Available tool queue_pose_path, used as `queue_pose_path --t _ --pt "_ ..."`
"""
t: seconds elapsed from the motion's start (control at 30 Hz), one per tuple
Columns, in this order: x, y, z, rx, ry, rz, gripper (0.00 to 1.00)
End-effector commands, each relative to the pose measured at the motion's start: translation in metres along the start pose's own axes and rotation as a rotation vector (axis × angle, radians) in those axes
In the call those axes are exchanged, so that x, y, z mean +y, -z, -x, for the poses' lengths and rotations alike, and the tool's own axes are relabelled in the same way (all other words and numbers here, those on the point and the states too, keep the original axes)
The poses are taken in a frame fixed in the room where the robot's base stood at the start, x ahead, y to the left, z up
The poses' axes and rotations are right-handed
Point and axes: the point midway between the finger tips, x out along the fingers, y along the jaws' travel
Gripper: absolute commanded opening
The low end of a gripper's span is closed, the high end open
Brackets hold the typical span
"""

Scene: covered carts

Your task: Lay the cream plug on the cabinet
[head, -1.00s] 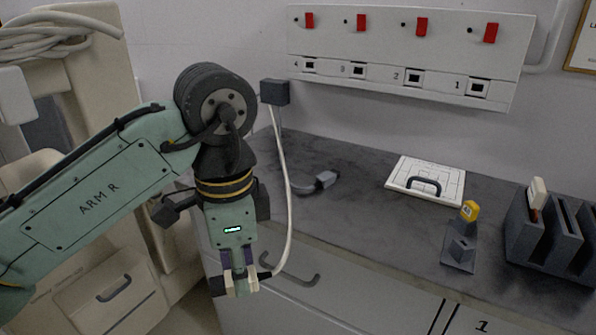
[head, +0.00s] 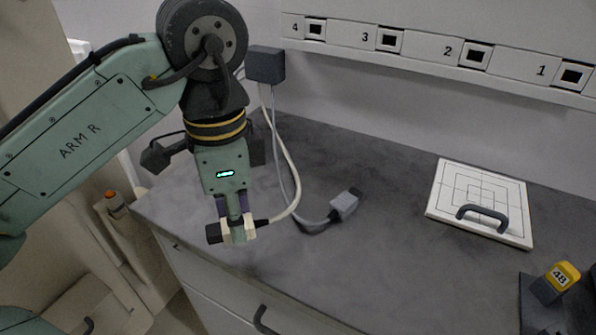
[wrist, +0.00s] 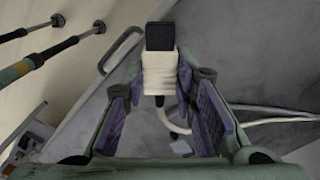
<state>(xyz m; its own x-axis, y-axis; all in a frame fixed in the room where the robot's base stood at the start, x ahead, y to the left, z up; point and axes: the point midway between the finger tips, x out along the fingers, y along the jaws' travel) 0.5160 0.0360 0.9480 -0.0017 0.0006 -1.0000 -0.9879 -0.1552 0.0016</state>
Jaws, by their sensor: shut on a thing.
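The cream plug (head: 238,234) is held at the tips of my gripper (head: 235,218). The wrist view also shows the cream plug (wrist: 158,76) between the purple-padded fingers, its black end pointing away. A white cable trails from it to the right and up to a grey box on the wall. The cabinet (head: 375,250) has a dark grey, marbled top. In the head view my gripper and the plug appear over the front left part of that top, seemingly a little above it. Whether the plug touches the surface cannot be told.
A grey plug (head: 344,204) on a grey cable lies right of my gripper. A white gridded board (head: 482,195) with a dark handle lies at the right. A yellow block marked 48 (head: 563,276) is at the far right. The middle of the top is clear.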

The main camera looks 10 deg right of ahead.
Motion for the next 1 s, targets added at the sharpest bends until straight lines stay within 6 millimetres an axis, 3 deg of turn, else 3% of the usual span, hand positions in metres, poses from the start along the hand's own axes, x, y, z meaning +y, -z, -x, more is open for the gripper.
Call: queue_pose_path --t 0.13,0.23,0.7,1.0 --pt "-0.004 0.002 0.0 0.001 0.0 0.0 0.0" --pt "-0.017 0.009 0.0 0.002 -0.002 -0.002 0.0" --pt "-0.12 0.062 -0.011 0.001 -0.002 -0.001 0.0" --pt "-0.143 0.073 -0.021 0.002 -0.004 -0.001 0.0"
